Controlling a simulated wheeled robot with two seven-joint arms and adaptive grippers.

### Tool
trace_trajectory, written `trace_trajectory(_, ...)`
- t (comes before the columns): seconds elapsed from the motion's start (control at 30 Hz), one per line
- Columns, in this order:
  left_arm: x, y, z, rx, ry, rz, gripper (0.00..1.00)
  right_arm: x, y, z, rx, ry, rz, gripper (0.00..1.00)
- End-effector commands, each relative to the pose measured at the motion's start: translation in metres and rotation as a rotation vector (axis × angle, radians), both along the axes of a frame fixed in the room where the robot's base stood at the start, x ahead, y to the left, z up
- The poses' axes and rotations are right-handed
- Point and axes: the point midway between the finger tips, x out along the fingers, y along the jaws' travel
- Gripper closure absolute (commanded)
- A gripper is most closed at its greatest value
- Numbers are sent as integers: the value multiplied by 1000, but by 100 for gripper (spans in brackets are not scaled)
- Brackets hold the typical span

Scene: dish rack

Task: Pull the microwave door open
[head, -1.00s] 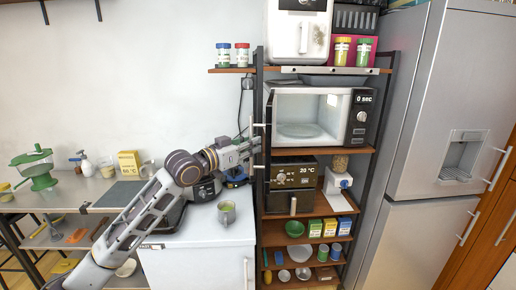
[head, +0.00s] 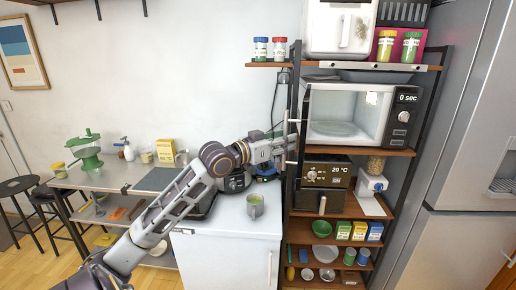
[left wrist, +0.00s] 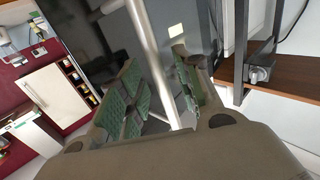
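The microwave (head: 404,117) stands on a rack shelf, its lit cavity and glass plate (head: 335,129) in plain view. Its door (head: 302,120) is swung out at the left side and shows nearly edge-on in the head view. The pale bar handle (head: 291,140) is on the door's outer side. My left gripper (head: 284,151) is at this handle, reaching in from the left. In the left wrist view the handle (left wrist: 151,55) runs between the two fingers (left wrist: 160,95), which stand apart around it. Firm contact is not clear. My right gripper is not in view.
The fridge (head: 465,150) stands to the right of the rack. Spice jars (head: 280,48) stand on the shelf above.

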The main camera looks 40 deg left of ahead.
Motion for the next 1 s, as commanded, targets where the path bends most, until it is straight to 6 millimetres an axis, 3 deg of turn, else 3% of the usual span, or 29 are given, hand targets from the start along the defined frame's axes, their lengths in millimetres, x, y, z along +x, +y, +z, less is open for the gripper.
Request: trace_trajectory(1.0,-67,22,-1,-1,2,2,66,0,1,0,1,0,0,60)
